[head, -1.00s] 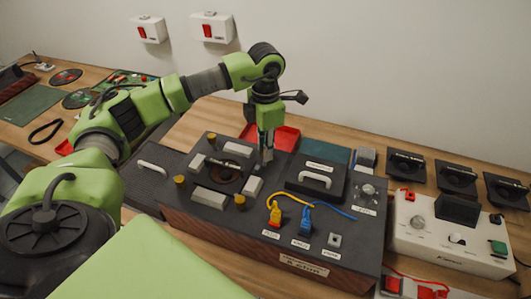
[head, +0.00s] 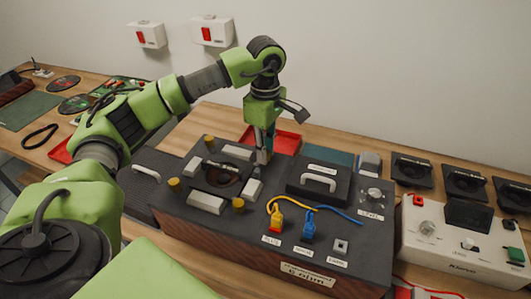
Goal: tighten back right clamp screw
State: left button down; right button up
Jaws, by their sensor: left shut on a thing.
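A dark hifi box (head: 330,250) with a wooden front lies on the bench. On its left part is a clamp with pale grey bars around a round dark opening (head: 215,176). Brass clamp screws stand at its back left (head: 208,143), front left (head: 174,184) and front right (head: 238,205). My left gripper (head: 264,157) points straight down at the clamp's back right corner. It is shut on the back right clamp screw, which its fingers hide. My right gripper is not in view.
A red tray (head: 284,142) lies just behind my left gripper. A raised dark lid with a grey handle (head: 319,180) and yellow and blue plugs with cables (head: 308,228) are to its right. A white device (head: 460,238) stands farther right.

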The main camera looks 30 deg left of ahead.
pick_arm(q)
jog(key=shift+m, duration=0.9)
jog(key=shift+r+b, duration=0.1)
jog(key=shift+b, duration=0.2)
jog(key=c, duration=1.9)
grip_release()
notch_tip(320, 180, up, 12)
